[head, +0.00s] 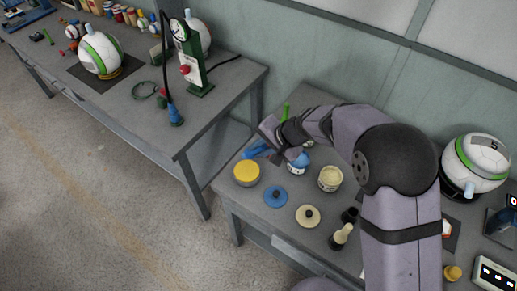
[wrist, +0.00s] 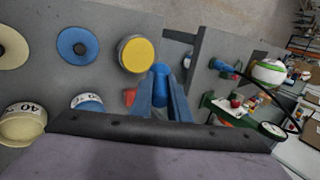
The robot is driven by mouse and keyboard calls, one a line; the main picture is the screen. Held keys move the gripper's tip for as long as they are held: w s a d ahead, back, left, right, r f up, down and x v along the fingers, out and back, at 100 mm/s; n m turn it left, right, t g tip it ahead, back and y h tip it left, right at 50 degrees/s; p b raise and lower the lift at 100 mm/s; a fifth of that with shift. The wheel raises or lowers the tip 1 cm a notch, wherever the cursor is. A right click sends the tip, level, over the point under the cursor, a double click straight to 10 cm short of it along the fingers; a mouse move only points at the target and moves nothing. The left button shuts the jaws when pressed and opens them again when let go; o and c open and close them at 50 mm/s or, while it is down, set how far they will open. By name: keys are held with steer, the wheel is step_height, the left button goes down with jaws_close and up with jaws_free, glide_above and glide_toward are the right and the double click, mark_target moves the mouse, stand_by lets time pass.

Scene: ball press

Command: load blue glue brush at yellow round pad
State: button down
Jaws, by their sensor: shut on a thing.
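The yellow round pad (head: 246,171) tops a short grey cylinder near the left corner of the right-hand bench. It also shows in the wrist view (wrist: 137,54), just beyond my fingertips and slightly left. My gripper (head: 264,147) is shut on the blue glue brush (wrist: 160,73), whose blue end shows between the two fingers. The gripper is above and behind the pad in the head view, apart from it. My gripper hides most of the brush, and its bristles cannot be made out.
A blue pot (head: 298,163), a cream pot (head: 330,178), a blue disc (head: 275,196) and a cream disc (head: 308,216) stand close by on the bench. A gap separates it from the left bench, which carries a green press (head: 194,68) and a white-green ball (head: 100,54).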

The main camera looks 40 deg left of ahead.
steer(key=shift+f, duration=0.15)
steer(key=shift+f+b, duration=2)
steer(key=shift+f, duration=0.85)
steer(key=shift+f+b, duration=0.65)
steer(key=shift+b, duration=0.05)
steer(key=shift+s+d+f+b, duration=0.1)
steer(key=shift+d+f+b, duration=0.1)
steer(key=shift+b, duration=0.1)
stand_by(1.2)
steer(key=shift+r, duration=0.1)
steer(key=shift+a+r+p, duration=0.15)
steer(key=shift+r+p, duration=2.35)
steer(key=shift+r, duration=1.05)
